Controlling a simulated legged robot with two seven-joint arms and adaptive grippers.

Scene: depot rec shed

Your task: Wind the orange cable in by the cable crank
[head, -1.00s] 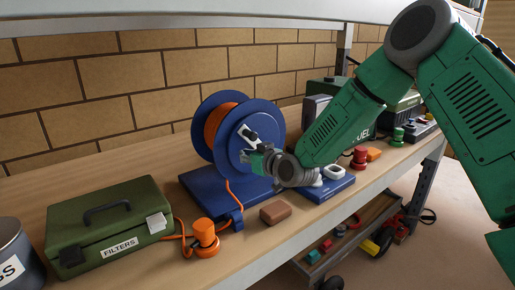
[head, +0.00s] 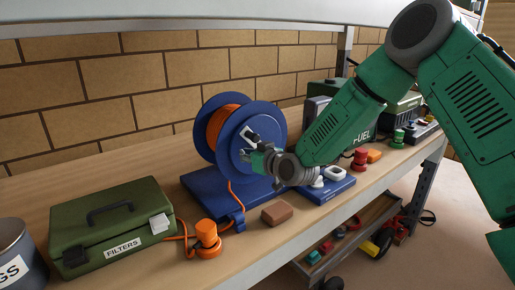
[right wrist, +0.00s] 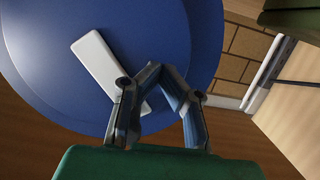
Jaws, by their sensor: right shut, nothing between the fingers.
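The blue cable reel (head: 270,118) stands on the workbench with orange cable (head: 226,120) wound between its flanges. The cable's free end runs down past the blue base to an orange plug (head: 207,236) on the bench. The cable crank's white arm (head: 249,131) lies on the reel's front face; it also shows in the right wrist view (right wrist: 96,58). My right gripper (head: 252,156) is at the reel's face beside the crank. In the right wrist view its fingers (right wrist: 160,70) are shut and empty, just right of the white arm. I cannot make out the crank's grip. My left gripper is out of view.
A green filters box (head: 150,200) and a grey can (head: 22,250) stand at the left. A brown block (head: 277,212) lies in front of the reel. A blue base with white parts (head: 335,190) sits close under my right wrist.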

